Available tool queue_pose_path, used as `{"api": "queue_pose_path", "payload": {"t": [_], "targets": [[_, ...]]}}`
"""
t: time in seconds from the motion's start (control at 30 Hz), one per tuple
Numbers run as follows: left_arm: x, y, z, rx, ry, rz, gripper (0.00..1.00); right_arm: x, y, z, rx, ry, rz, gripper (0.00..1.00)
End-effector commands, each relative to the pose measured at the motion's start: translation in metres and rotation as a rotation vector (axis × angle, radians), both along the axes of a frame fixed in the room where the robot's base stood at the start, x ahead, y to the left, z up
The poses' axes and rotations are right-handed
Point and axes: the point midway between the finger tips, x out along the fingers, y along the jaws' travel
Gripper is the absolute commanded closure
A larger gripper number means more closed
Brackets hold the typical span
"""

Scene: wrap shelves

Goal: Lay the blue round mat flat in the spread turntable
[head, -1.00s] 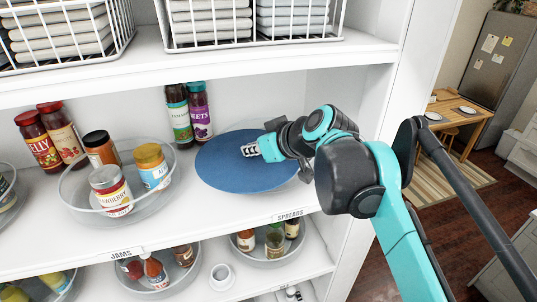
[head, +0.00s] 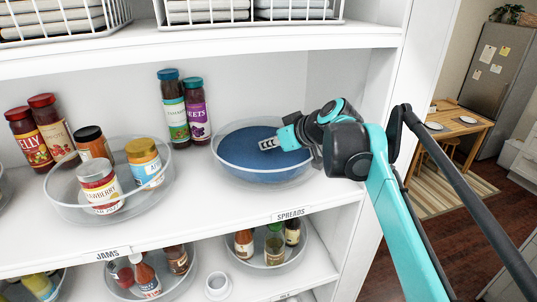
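The blue round mat (head: 250,165) lies inside the clear spread turntable (head: 222,176), above the SPREADS label (head: 291,215) on the middle shelf. It looks about level, within the turntable's rim. Whether its whole underside touches the turntable's floor I cannot tell. My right gripper (head: 268,144) reaches in from the right, with its fingertips over the mat's upper right part. It hides some of the mat's right and back edge. Whether its fingers still pinch the mat is not clear. My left gripper is not in view.
Two tall jars (head: 184,110) stand behind the turntable on its left. The jam turntable (head: 62,201) with several jars stands further left. The shelf's side wall (head: 345,88) is close on the right, and wire baskets (head: 250,22) sit on the shelf above.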

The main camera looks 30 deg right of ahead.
Motion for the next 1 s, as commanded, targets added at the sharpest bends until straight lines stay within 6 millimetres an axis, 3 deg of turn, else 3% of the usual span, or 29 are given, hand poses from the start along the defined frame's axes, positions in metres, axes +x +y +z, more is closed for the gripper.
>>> {"api": "queue_pose_path", "payload": {"t": [0.03,0.1,0.33,0.4,0.43,0.77,1.0], "targets": [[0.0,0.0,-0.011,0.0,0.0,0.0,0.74,0.0,0.0,-0.012,0.0,0.0,0.0,1.0],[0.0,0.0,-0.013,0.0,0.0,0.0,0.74,0.0,0.0,-0.016,0.0,0.001,0.001,1.0],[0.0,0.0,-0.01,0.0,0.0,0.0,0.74,0.0,0.0,-0.013,0.0,0.001,0.0,1.0],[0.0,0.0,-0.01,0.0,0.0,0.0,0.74,0.0,0.0,-0.013,0.0,0.001,0.0,0.79],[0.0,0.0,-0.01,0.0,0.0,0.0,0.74,0.0,0.0,-0.013,0.0,0.001,0.0,0.74],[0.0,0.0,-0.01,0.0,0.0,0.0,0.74,-0.002,0.0,-0.011,0.0,0.0,0.0,0.74],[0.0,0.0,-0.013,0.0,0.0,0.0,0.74,-0.031,-0.006,0.008,0.0,0.0,-0.004,0.74]]}}
